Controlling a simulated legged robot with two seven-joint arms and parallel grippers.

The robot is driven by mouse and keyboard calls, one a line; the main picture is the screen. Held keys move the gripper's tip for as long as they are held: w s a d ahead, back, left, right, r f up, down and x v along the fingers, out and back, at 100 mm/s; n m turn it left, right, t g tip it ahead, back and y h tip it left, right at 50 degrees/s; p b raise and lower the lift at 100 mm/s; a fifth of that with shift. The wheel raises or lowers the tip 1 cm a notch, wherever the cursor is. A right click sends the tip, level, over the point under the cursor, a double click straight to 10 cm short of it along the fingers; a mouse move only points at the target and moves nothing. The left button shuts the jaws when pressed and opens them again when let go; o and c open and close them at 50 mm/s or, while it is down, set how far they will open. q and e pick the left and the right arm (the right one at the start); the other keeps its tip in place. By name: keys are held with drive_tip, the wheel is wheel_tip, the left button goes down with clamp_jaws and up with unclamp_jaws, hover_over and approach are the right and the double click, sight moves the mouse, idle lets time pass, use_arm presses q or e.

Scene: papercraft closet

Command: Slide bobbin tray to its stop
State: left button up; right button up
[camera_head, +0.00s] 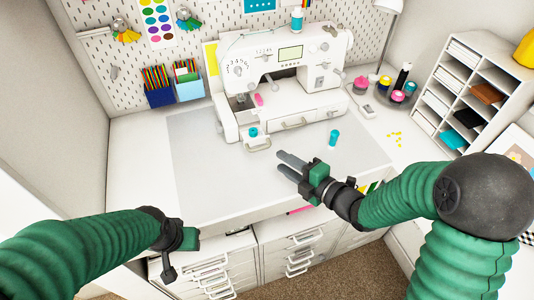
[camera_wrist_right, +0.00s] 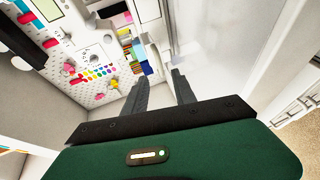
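A white sewing machine (camera_head: 280,80) stands on the pale grey mat (camera_head: 200,160) on the desk. What looks like the bobbin tray (camera_head: 258,142) sticks out low at the machine's front left, with a pale handle on its front and a small teal-capped item (camera_head: 253,132) on or just behind it. My right gripper (camera_head: 285,165) is over the mat, in front of and right of the tray, apart from it. Its fingers are spread and empty, also in the right wrist view (camera_wrist_right: 160,90). My left gripper (camera_head: 178,256) hangs at the desk's front edge, away from the tray; its finger gap does not show clearly.
Jars (camera_head: 397,96) and a white cubby shelf (camera_head: 470,90) are at the right. Pencil bins (camera_head: 160,95) stand at the back left. Drawers (camera_head: 300,240) are below the desk edge. The mat's left half is clear.

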approach(256, 140)
drive_tip(key=w+a+f, duration=0.2)
drive_tip(key=w+a, duration=0.1)
drive_tip(key=shift+w+a+f+p, duration=0.25)
drive_tip(key=shift+f+p, duration=0.1)
clamp_jaws()
drive_tip(key=shift+s+f, duration=0.1)
drive_tip(key=shift+f, duration=0.1)
idle(0.9)
